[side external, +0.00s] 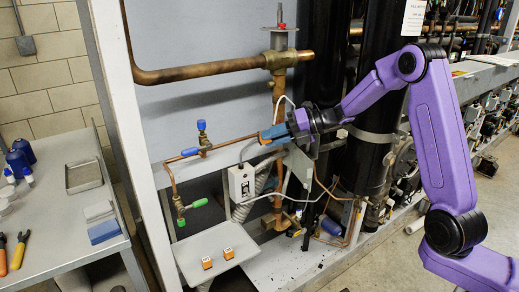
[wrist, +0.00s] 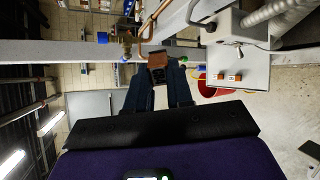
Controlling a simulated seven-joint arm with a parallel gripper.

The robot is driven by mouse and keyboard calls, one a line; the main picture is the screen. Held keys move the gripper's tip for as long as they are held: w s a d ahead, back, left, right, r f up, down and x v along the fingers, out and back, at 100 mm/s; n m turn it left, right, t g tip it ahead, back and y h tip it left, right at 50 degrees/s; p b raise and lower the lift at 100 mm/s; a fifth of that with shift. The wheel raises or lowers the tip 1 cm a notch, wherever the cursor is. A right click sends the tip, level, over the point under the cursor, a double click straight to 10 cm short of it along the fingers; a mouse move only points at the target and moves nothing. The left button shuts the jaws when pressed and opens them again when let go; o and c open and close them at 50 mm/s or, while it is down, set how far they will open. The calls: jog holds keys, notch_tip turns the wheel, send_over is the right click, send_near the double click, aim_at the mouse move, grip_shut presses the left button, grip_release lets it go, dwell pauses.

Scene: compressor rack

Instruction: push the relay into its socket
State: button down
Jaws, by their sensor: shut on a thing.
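My gripper (side external: 269,135) is shut on a small orange-brown block, which I take to be the relay (side external: 265,139). In the wrist view the relay (wrist: 158,60) sits between the two dark blue fingertips (wrist: 159,82), its darker end partly visible. The gripper holds it in the air, up and to the right of a white box (side external: 242,182) with dark openings on its front. The white box also shows in the wrist view (wrist: 228,26). I cannot tell which opening is the relay's socket. The relay appears apart from the box.
Two orange blocks (side external: 206,263) (side external: 228,253) rest on a white tray (side external: 215,243) below the box. Copper pipes (side external: 215,70), a blue-handled valve (side external: 203,137) and a green-handled valve (side external: 190,205) stand nearby. Black cylinders (side external: 376,80) crowd the right side. A grey bench (side external: 60,225) stands left.

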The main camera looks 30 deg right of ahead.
jog(key=s+d+f+m+t+h, duration=0.2)
jog(key=d+m+t+h, duration=0.3)
jog(key=d, duration=0.4)
jog(key=s+d+f+m+t+h, duration=0.1)
jog(key=d+m+t+h, duration=0.4)
jog(key=d, duration=0.5)
notch_tip(320, 180, down, 11)
jog(key=h, duration=0.1)
jog(key=w, duration=0.6)
jog(key=shift+a+r+m, duration=0.2)
jog(key=shift+m, duration=0.2)
jog(key=m, duration=0.4)
jog(key=shift+s+a+m, duration=0.15)
jog(key=shift+a+m, duration=0.05)
jog(key=shift+m, duration=0.1)
jog(key=shift+w, duration=1.65)
dwell(0.8)
jog(key=c, duration=0.5)
grip_release()
